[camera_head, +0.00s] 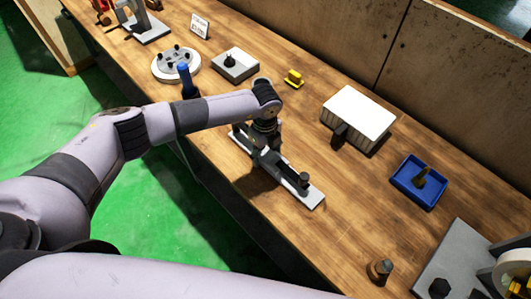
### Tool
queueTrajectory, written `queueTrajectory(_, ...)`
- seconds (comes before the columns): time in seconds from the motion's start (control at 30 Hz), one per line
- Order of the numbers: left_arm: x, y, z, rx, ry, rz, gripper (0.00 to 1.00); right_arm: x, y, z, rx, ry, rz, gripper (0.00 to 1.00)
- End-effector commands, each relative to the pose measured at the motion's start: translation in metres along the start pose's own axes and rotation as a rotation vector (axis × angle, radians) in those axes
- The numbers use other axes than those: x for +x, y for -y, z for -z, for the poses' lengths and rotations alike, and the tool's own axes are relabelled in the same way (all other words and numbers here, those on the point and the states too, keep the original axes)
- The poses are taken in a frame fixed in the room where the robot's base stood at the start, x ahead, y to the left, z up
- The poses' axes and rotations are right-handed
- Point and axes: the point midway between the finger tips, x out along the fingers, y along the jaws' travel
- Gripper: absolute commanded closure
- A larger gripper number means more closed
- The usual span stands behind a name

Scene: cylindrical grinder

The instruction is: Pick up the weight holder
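A long grey bar-shaped holder (312,196) with dark upright posts lies on the wooden workbench, near its front edge; I cannot tell for sure that it is the weight holder. My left gripper (262,150) comes down from the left arm's wrist over the far end of this bar. Its dark fingers blend with the dark parts on the bar, so neither contact nor grip can be made out. The bar's far end is partly hidden by my gripper and wrist. My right gripper is not in view.
A wooden wall runs behind.

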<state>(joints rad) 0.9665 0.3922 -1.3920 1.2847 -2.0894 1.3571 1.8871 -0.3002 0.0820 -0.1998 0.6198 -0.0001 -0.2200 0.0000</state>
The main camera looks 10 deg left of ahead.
Motion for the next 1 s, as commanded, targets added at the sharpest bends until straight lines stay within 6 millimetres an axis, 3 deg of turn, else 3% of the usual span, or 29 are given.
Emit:
queueTrajectory(0.8, -0.0004, -0.0001, -0.0004, -0.001, 0.0, 0.0, 1.0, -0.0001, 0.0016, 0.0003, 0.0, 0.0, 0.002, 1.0)
queueTrajectory(1.0, -0.0021, 0.0012, -0.0005, -0.001, 0.0, 0.003, 1.0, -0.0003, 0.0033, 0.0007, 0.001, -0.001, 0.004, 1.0)
